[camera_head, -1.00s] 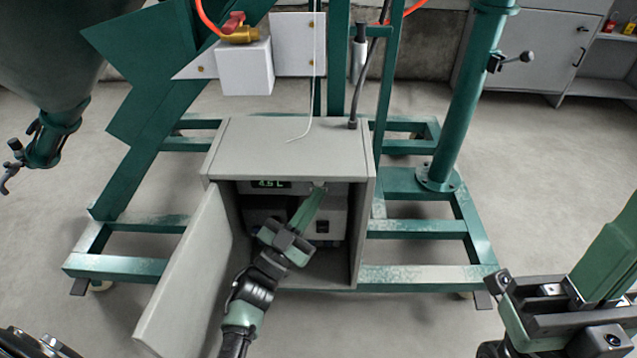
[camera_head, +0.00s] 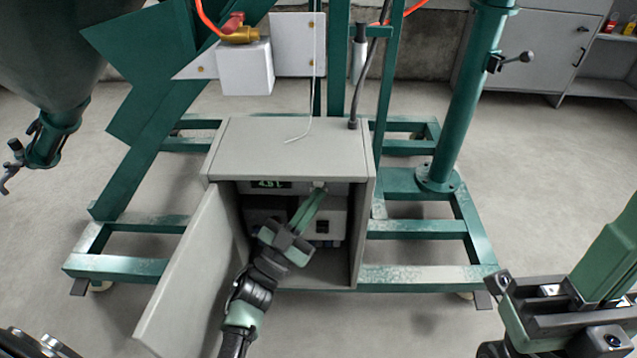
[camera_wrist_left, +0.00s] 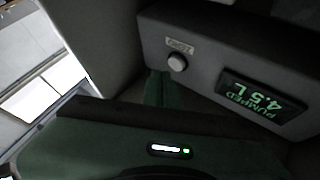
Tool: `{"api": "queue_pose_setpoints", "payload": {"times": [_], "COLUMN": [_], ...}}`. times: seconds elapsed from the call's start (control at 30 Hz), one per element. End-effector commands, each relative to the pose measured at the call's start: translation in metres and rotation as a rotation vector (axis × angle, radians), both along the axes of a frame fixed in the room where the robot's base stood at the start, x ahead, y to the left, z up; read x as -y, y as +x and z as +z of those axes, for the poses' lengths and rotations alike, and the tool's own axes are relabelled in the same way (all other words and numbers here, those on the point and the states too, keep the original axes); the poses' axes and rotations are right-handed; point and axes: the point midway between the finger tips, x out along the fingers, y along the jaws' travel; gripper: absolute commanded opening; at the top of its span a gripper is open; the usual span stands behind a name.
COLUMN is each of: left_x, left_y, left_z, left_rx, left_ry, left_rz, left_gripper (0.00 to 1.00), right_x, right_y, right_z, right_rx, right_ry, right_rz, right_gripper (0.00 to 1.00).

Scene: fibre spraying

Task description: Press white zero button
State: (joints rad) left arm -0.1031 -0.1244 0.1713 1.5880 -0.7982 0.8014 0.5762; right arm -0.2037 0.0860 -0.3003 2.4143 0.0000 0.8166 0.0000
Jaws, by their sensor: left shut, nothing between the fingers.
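The white round button (camera_wrist_left: 178,62) sits on the grey panel below a small label, seen upside down in the left wrist view. In the head view the button (camera_head: 319,184) is a small pale spot inside the open cabinet, right of the lit display. My left gripper (camera_head: 319,196) reaches into the cabinet with its fingers shut and empty. Its fingertips (camera_wrist_left: 157,86) are close beside the button in the left wrist view; I cannot tell whether they touch it. My right gripper (camera_head: 560,300) is at the lower right, far from the cabinet; its jaw state is unclear.
The display (camera_wrist_left: 262,97) glows green with PUMPED 4.5 L. The cabinet (camera_head: 280,145) has its door (camera_head: 190,275) swung open at the left, beside my left arm. A green frame (camera_head: 425,229) surrounds the cabinet. Open floor lies to the right.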

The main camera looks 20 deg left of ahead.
Motion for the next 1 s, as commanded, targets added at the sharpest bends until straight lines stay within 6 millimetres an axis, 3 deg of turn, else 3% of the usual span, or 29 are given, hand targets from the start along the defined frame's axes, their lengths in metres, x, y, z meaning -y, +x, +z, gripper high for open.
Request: {"api": "queue_pose_setpoints", "payload": {"times": [1.0], "left_x": [-0.0025], "left_y": [0.0084], "left_z": [0.0004], "left_rx": [0.000], "left_ry": [-0.001], "left_rz": [0.001], "left_gripper": [0.00], "right_x": [0.0005], "right_y": [-0.0008], "right_z": [0.0001], "right_rx": [0.000], "right_ry": [0.002], "right_rz": [0.000], "right_gripper": [0.00]}}
